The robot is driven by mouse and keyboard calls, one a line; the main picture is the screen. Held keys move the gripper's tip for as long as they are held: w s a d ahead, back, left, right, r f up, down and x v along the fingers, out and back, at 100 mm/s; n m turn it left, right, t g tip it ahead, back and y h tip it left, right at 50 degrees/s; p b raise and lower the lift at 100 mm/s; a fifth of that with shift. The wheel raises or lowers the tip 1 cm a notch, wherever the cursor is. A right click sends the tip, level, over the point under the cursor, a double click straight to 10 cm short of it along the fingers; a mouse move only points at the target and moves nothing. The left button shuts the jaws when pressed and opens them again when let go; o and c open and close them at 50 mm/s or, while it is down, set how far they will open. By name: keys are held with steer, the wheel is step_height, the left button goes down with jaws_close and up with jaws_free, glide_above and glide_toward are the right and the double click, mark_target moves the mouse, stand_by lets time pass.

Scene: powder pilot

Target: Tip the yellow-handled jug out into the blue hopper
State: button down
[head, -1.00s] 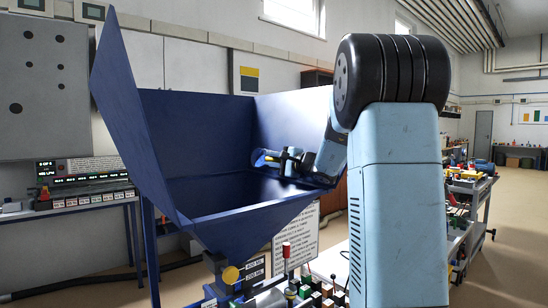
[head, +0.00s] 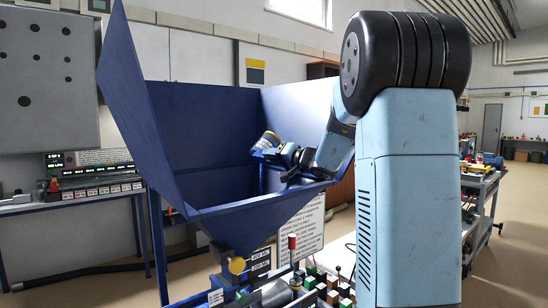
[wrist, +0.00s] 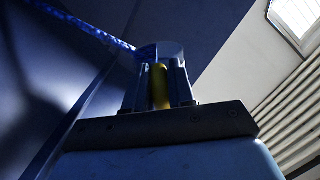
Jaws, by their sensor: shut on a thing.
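The blue hopper (head: 205,130) stands open in the middle of the head view, and its dark blue wall (wrist: 50,70) fills the left of the wrist view. My gripper (head: 284,155) is over the hopper's right part, inside the opening. In the wrist view my gripper (wrist: 160,88) is shut on the yellow handle (wrist: 160,78) of the jug (wrist: 172,48). The jug is small in the head view (head: 267,141) and looks tilted. A bright blue speckled streak (wrist: 85,25) runs from the jug's left side in the wrist view. The jug's inside is hidden.
A bench with a lit panel (head: 92,182) stands at the left. A cart with coloured things (head: 478,185) stands at the right. Small coloured blocks and a printed sign (head: 300,228) are below the hopper. The hopper's raised left wall stands high.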

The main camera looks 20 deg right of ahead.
steer(key=shift+a+n, duration=0.1)
steer(key=shift+n, duration=0.3)
stand_by(2.6)
